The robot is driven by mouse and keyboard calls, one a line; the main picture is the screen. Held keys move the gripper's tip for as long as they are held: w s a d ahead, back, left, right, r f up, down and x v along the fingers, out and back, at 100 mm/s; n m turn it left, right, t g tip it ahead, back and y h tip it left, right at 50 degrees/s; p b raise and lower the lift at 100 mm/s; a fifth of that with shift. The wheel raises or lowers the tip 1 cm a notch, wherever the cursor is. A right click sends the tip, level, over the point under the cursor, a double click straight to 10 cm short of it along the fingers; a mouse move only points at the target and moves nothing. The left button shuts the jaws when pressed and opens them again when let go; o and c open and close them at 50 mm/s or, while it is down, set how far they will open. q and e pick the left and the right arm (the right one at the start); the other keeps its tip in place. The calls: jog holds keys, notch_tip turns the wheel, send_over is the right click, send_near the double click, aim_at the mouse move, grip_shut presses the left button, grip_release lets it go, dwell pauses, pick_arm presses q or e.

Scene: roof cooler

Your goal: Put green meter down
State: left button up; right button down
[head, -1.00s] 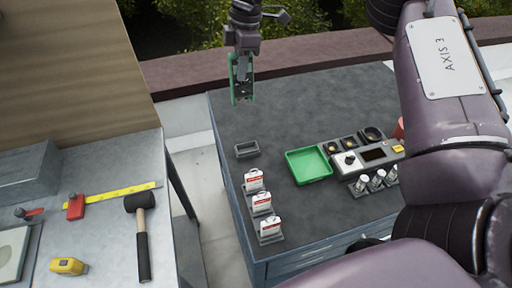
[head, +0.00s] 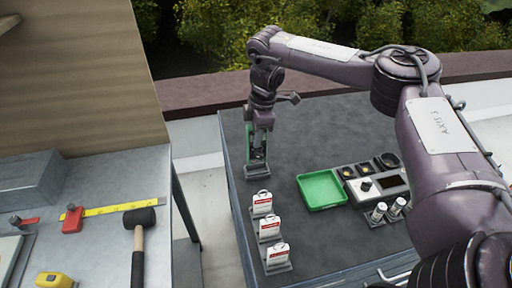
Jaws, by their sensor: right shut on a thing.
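The green meter (head: 247,140) is upright at the left side of the dark workbench top (head: 300,135). My right gripper (head: 259,152) is shut on it from above and covers much of it, so only green edges show. The meter's lower end is at the small grey holder (head: 257,174). I cannot tell whether it rests fully in the holder. My left gripper is out of view.
Several white red-labelled packs (head: 269,228) stand in a row in front of the holder. A green tray (head: 322,190) lies to the right, beside a grey device with a dial (head: 366,186). A side table (head: 100,200) at left holds a mallet (head: 139,226).

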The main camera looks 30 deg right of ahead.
notch_tip(320, 180, down, 4)
jog(key=shift+r+p, duration=0.1)
jog(key=shift+p, duration=0.35)
jog(key=shift+f, duration=0.6)
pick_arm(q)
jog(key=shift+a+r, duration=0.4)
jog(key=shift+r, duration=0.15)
pick_arm(e)
jog(key=shift+f, duration=0.15)
jog(key=c, duration=1.2)
grip_release()
jog(key=shift+o, duration=0.2)
